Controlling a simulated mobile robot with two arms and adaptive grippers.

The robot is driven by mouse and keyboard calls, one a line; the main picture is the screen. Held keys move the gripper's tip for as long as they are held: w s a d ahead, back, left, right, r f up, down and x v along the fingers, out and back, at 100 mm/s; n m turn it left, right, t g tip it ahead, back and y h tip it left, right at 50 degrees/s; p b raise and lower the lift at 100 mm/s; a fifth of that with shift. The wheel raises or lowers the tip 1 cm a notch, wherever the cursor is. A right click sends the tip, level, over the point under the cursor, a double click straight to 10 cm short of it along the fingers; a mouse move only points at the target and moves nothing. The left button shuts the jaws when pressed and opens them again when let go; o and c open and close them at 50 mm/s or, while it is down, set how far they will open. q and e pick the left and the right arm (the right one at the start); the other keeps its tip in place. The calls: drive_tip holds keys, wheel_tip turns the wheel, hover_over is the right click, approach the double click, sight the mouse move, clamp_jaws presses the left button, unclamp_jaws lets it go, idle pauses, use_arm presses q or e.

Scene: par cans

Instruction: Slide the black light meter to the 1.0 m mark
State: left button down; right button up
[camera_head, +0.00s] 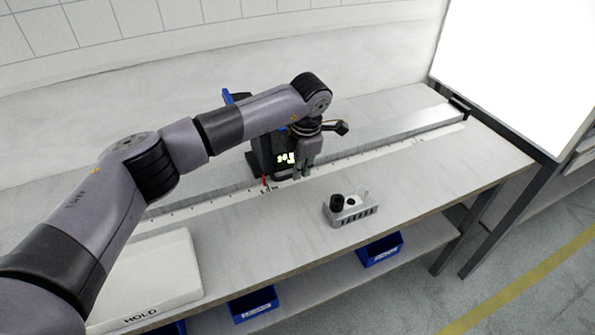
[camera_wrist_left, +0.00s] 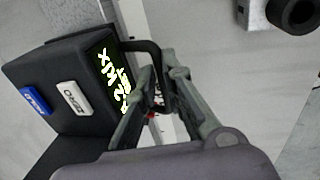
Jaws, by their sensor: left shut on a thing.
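The black light meter (camera_head: 262,153) stands on the metal rail along the bench, with a lit display facing front. In the left wrist view the meter (camera_wrist_left: 65,80) shows its lit digits, a blue button and a white button, and a black handle (camera_wrist_left: 157,65) on its side. My left gripper (camera_head: 304,172) is at the meter's right side, and in the wrist view (camera_wrist_left: 158,85) its fingers are shut around the handle. A red pointer (camera_head: 265,181) sits at the meter's base over the white scale (camera_head: 350,158). The scale's numbers are too small to read surely. My right gripper is out of view.
The rail (camera_head: 400,130) runs clear to the right up to a black end stop (camera_head: 459,107). A grey block with black knobs (camera_head: 350,209) stands in front of the scale. A white HOLD pad (camera_head: 150,280) lies front left. Blue bins (camera_head: 380,249) sit on the lower shelf.

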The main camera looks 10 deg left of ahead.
use_arm(q)
drive_tip(key=shift+w+d, duration=0.25)
drive_tip(key=shift+d, duration=0.15)
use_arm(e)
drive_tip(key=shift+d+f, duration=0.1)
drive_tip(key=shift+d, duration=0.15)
use_arm(q)
drive_tip(key=c, duration=1.7)
unclamp_jaws()
drive_tip(key=shift+r, duration=0.1)
drive_tip(key=r, duration=0.4)
drive_tip(key=s+r, duration=0.1)
drive_tip(key=r, duration=0.2)
drive_tip(key=d+r, duration=0.1)
drive_tip(key=r, duration=0.3)
drive_tip(key=shift+s+r, duration=0.3)
drive_tip(key=shift+s, duration=0.1)
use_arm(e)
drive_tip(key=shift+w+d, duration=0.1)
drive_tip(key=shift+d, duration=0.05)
